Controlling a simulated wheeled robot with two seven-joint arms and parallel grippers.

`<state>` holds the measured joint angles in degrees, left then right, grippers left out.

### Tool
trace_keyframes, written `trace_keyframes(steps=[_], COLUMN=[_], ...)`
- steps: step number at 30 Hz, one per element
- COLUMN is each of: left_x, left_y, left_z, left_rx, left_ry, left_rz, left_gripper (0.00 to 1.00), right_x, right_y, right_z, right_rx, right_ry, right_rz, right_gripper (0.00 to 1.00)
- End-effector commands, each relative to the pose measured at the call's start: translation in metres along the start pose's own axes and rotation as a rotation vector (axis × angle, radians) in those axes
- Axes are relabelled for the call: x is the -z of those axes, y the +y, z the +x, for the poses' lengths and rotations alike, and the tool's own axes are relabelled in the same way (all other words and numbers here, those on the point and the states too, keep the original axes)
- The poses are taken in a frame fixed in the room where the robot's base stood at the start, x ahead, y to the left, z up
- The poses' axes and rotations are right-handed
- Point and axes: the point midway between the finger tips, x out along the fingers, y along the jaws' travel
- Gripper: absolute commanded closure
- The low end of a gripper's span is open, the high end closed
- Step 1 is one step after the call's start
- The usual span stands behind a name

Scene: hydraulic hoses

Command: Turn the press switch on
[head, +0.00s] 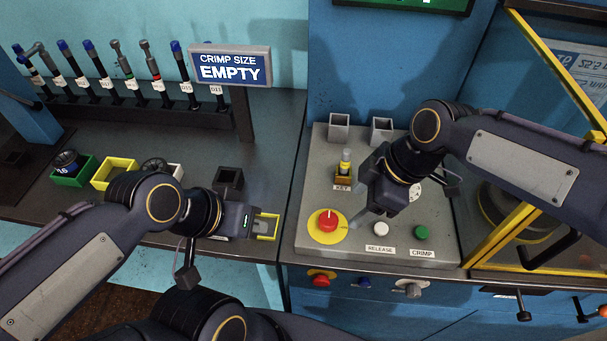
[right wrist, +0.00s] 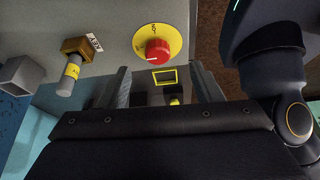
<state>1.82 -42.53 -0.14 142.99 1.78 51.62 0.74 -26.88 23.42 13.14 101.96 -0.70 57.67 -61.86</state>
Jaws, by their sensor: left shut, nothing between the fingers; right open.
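The press switch appears to be the red knob (head: 328,220) on a yellow disc, at the front left of the grey control panel (head: 310,180). My right gripper (head: 366,212) is open and empty above the panel, to the right of the knob. My left gripper (head: 262,226) is shut and empty over the bench's front edge, left of the panel.
A key switch (head: 344,168) stands behind the knob. A white release button (head: 381,229) and a green crimp button (head: 421,233) lie to its right. Two grey square holders (head: 339,126) stand at the panel's back. A yellow-framed guard (head: 500,235) borders the right side.

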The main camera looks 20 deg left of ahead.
Motion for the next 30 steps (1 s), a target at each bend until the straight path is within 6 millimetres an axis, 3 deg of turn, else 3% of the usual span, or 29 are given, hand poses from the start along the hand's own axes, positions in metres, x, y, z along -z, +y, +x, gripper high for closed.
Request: trace_keyframes(steps=[4,18,30], left_x=[0.0,0.002,0.002], left_y=[0.001,0.002,0.002], left_z=[-0.001,-0.005,-0.005], left_rx=[0.0,0.0,0.0], left_ry=[-0.001,-0.001,-0.001], left_rz=[0.0,0.0,0.0], left_gripper=[1.0,1.0,1.0], right_x=[0.012,0.011,0.011], right_y=[0.001,-0.001,-0.001], right_z=[0.012,0.077,0.087], right_rx=[0.024,0.025,0.022], right_ry=[-0.001,-0.003,-0.002], right_rz=[-0.066,-0.065,-0.064], right_gripper=[0.41,0.41,0.41])
